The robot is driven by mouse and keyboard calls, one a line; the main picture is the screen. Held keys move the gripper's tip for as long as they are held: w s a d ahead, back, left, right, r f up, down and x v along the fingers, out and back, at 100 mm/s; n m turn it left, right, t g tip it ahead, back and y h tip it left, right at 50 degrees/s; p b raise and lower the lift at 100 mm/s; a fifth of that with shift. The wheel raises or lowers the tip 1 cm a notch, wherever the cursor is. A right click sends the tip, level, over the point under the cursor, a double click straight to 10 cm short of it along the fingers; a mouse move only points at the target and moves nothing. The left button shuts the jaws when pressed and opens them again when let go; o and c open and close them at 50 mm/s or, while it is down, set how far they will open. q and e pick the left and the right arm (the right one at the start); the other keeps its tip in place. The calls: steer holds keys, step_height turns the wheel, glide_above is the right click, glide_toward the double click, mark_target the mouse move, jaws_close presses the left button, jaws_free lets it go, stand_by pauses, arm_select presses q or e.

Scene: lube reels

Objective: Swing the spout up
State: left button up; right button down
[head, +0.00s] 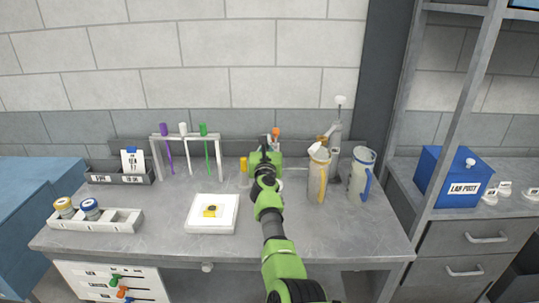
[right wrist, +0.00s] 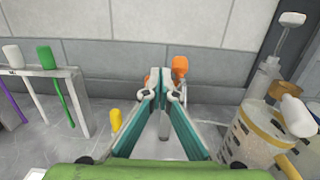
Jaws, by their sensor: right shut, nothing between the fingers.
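My right gripper (head: 265,142) is over the back middle of the bench. Its teal fingers meet at the tips in the right wrist view (right wrist: 160,76), shut and empty. A jug (head: 318,178) with a yellow stripe stands to the right of the gripper, apart from it. A pale rounded part with a yellow piece sits at its top, perhaps the spout (head: 318,150); I cannot tell for sure. In the right wrist view the jug (right wrist: 245,142) is at the right, with the pale part (right wrist: 292,113) at its upper right. My left gripper is not in view.
An orange-topped item (head: 276,132) stands just behind the fingertips. A white tray (head: 190,226) and a rack (head: 183,136) lie left. The front right bench is clear.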

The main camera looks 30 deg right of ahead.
steer(key=shift+w+d+r, duration=0.6)
steer(key=shift+w+r, duration=0.2)
steer(key=shift+w, duration=0.1)
steer(key=shift+a, duration=0.15)
stand_by(0.6)
